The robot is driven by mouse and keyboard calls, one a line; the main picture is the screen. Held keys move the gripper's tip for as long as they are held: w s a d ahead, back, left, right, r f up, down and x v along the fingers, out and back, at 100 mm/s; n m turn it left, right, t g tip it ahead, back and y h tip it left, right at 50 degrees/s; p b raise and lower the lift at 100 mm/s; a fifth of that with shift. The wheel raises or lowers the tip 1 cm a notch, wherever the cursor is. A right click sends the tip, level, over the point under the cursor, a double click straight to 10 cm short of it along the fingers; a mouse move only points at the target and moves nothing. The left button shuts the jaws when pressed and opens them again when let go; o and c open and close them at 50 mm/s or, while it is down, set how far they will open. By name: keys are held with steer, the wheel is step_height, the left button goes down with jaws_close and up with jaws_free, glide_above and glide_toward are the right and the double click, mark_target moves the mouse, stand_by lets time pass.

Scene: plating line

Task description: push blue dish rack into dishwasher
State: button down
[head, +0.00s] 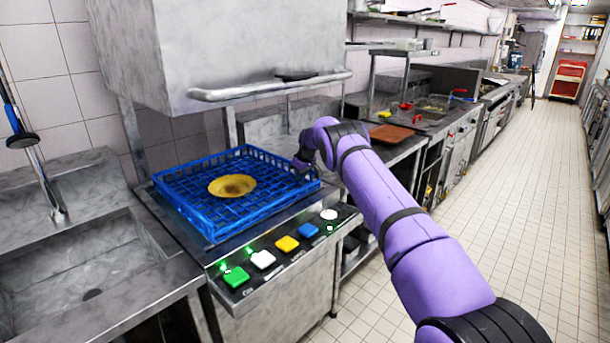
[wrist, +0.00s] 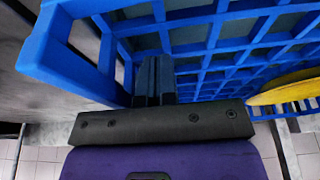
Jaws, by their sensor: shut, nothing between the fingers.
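The blue dish rack (head: 180,193) sits on the metal bed of the dishwasher (head: 270,222), under its raised hood (head: 225,40). A yellow dish (head: 232,185) with a brown middle lies in the rack. My gripper (head: 304,163) is at the rack's right side, near its rim. In the wrist view, my shut fingers (wrist: 154,75) lie against or very close to the blue lattice of the rack (wrist: 75,55); contact is not certain. Nothing shows between the fingers. The yellow dish also shows at the right edge there (wrist: 285,88).
A metal sink (head: 90,255) with a hanging sprayer (head: 22,140) is left of the dishwasher. A panel with coloured buttons (head: 287,243) runs along the front. The hood's handle bar (head: 270,87) is above the rack. A brown tray (head: 392,134) lies on the counter to the right.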

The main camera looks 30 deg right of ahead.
steer(key=shift+s+a, duration=0.2)
steer(key=shift+a, duration=0.3)
steer(key=shift+s+a, duration=0.15)
steer(key=shift+a, duration=0.35)
step_height(320, 180, up, 10)
stand_by(0.4)
steer(key=shift+d, duration=0.1)
